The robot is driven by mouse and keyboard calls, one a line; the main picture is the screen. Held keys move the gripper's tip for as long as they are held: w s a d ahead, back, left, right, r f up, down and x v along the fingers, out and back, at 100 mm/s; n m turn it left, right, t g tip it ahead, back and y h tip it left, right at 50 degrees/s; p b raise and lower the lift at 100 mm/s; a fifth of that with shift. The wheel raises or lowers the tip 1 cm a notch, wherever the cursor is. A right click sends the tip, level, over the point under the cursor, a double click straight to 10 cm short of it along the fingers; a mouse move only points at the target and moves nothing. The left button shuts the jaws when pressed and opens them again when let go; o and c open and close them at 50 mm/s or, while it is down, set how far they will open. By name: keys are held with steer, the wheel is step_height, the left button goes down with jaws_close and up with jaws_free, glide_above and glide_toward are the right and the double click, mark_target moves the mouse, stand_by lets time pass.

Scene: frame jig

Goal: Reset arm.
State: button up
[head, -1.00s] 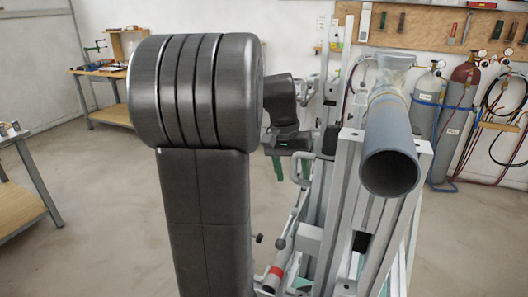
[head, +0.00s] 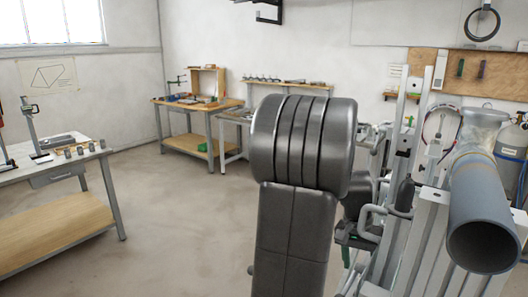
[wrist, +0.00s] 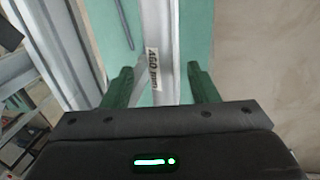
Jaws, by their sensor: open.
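My gripper (wrist: 161,82) shows in the wrist view with its two green fingers well apart and nothing held between them. Beyond the fingers is a pale metal rail with a white label, over a teal surface. In the head view my gripper is mostly hidden behind my own arm (head: 302,150), beside the frame jig (head: 410,230). Only a bit of green finger shows there. Whether the fingers touch the jig cannot be told.
A grey tube (head: 482,215) lies on top of the jig at the right. A workbench (head: 55,165) stands at the left and another bench (head: 200,110) at the back. The floor (head: 170,215) between them is clear. A gas cylinder (head: 508,150) stands at the far right.

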steer(key=shift+s+d+f, duration=0.1)
steer(key=shift+f, duration=0.55)
steer(key=shift+s+d+f, duration=0.1)
steer(key=shift+f, duration=0.5)
steer(key=shift+r, duration=0.2)
steer(key=shift+f, duration=0.1)
